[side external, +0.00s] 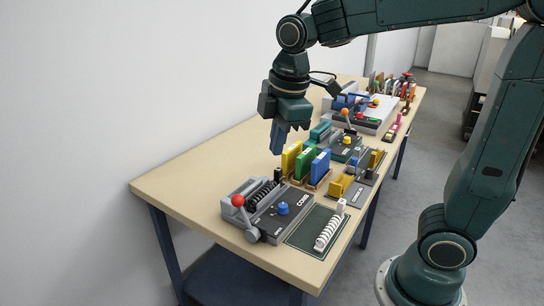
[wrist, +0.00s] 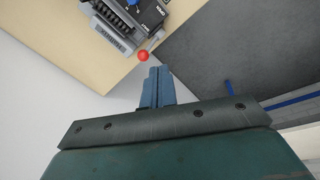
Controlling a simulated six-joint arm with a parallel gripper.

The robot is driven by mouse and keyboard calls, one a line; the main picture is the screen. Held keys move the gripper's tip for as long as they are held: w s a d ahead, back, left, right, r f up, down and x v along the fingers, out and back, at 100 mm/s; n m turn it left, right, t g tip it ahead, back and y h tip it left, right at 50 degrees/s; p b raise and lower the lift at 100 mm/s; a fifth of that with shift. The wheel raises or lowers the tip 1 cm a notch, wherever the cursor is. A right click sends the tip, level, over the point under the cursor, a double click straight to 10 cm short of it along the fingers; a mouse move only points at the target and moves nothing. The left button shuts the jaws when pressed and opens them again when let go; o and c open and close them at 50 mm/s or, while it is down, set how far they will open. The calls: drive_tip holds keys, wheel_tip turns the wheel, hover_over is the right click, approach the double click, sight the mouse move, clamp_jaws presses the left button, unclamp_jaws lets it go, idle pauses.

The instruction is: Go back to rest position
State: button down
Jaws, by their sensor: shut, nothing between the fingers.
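My gripper (side external: 279,142) hangs from the dark green arm in the side external view, fingers pointing down. It is above the table (side external: 175,180), over its back part near the wall, and apart from the things below. In the wrist view, the two blue-grey fingers (wrist: 157,84) are closed together with nothing between them. Below stands the grey comb machine (side external: 270,206) with a red ball lever and a blue knob. The wrist view also shows this machine at the top, with its red ball (wrist: 143,56) near the fingertips in the picture.
Yellow, green and blue upright binders (side external: 305,163) stand close below my gripper. A dark mat (side external: 301,240) holds a white comb spine (side external: 329,232). More devices and tools fill the table's far end. The table's left part is bare, with the white wall (side external: 120,80) behind.

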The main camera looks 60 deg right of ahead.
drive_tip(key=s+d+f+m+t, duration=0.1)
drive_tip(key=s+d+m+t, duration=0.1)
drive_tip(key=s+m, duration=0.9)
drive_tip(key=s+t, duration=0.1)
drive_tip(key=s, duration=0.2)
drive_tip(key=shift+s+f+m, duration=0.15)
drive_tip(key=shift+s+m, duration=0.05)
drive_tip(key=shift+m, duration=0.2)
